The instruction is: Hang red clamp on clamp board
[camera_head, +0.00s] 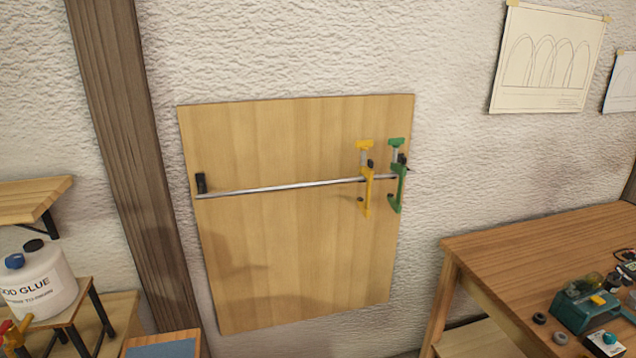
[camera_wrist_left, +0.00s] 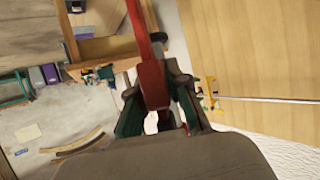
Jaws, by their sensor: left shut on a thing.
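The clamp board (camera_head: 290,250) is a light wooden panel on the wall in the head view. A thin metal rail (camera_head: 280,187) crosses it, with a black holder at its left end. A yellow clamp (camera_head: 365,190) and a green clamp (camera_head: 397,175) hang near the rail's right end; the rest of the rail is bare. In the left wrist view my left gripper (camera_wrist_left: 158,95) is shut on the red clamp (camera_wrist_left: 150,72), whose long red bar runs up out of the picture. The board (camera_wrist_left: 255,50) and rail (camera_wrist_left: 265,100) show at the right there. My right gripper is not in view.
A wooden post (camera_head: 125,150) stands left of the board. A white glue bottle (camera_head: 38,280) stands on a small stand at lower left, with small red and yellow items in front. A wooden table (camera_head: 510,265) with tools stands at right.

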